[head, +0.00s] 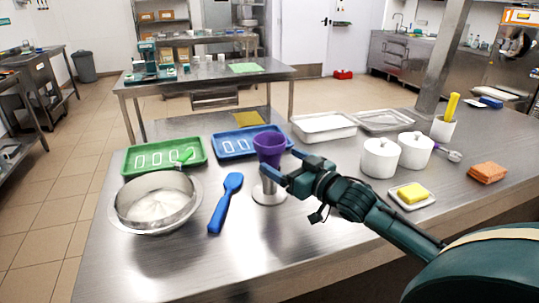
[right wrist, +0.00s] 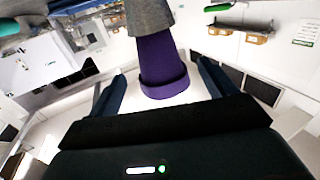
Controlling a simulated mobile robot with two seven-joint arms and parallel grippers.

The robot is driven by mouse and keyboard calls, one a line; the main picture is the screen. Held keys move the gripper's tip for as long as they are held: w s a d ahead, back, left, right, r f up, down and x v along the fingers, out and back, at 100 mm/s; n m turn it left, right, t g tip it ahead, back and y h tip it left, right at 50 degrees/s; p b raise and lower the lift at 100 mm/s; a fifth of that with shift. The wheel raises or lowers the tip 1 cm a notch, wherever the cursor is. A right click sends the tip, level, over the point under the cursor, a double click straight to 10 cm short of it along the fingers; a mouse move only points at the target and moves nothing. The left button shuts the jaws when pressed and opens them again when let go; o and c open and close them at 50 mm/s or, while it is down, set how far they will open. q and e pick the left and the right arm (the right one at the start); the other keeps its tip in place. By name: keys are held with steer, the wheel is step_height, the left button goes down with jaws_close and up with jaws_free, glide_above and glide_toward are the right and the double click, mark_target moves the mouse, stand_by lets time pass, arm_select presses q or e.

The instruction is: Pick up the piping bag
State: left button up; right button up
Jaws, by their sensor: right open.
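The purple piping bag (head: 269,146) stands upright, wide end up, in a round metal stand (head: 268,193) on the steel table. My right gripper (head: 283,165) is open at the bag's right side, with its fingers pointing toward it. In the right wrist view the purple bag (right wrist: 161,66) appears wide end down between the two spread fingers of my right gripper (right wrist: 160,84). I cannot tell how deep it sits between them; no finger visibly presses on it. The bag's lower end is hidden by the stand. My left gripper is not in view.
A blue spatula (head: 226,203) and a metal bowl (head: 155,204) lie left of the stand. A green tray (head: 140,169) and a blue tray (head: 229,153) are behind. White lidded pots (head: 380,158) and a dish with a yellow block (head: 411,193) stand near my right arm.

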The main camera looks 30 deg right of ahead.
mark_target(279, 156)
steer(key=shift+w+a+r+p, duration=0.1)
steer(key=shift+w+p, duration=0.05)
steer(key=shift+w, duration=0.65)
steer(key=shift+w+a+r+p, duration=0.1)
steer(key=shift+w+a, duration=0.05)
steer(key=shift+w, duration=0.6)
steer(key=shift+w+a+r+p, duration=0.1)
steer(key=shift+w+p, duration=0.05)
steer(key=shift+w, duration=0.65)
steer(key=shift+w+a+f, duration=0.1)
steer(key=shift+w, duration=0.45)
